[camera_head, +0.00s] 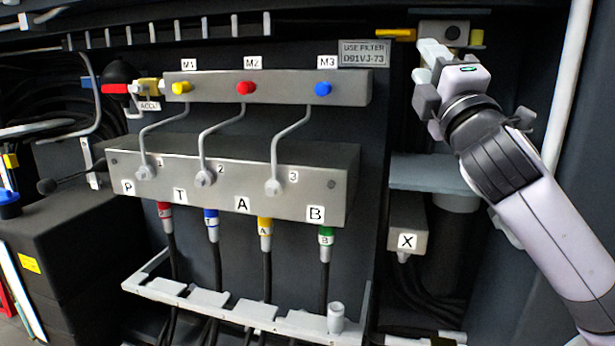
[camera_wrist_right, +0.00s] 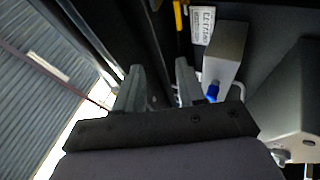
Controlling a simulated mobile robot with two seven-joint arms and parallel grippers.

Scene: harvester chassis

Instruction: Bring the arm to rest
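My right arm comes in from the right in the head view, and its gripper (camera_head: 426,78) is raised in front of the upper right of the chassis, right of the filter label. In the right wrist view the two fingers of this gripper (camera_wrist_right: 158,86) stand apart, with nothing seen between them. The gap shows only dark background. My left arm and left gripper are in neither view.
The gauge block (camera_head: 270,88) with yellow, red and blue caps and the valve block (camera_head: 236,180) lie left of the arm. A label marked X (camera_head: 407,241) sits on a grey box below. A pale post (camera_head: 566,85) stands behind the arm. A light rack (camera_head: 240,314) runs along the bottom.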

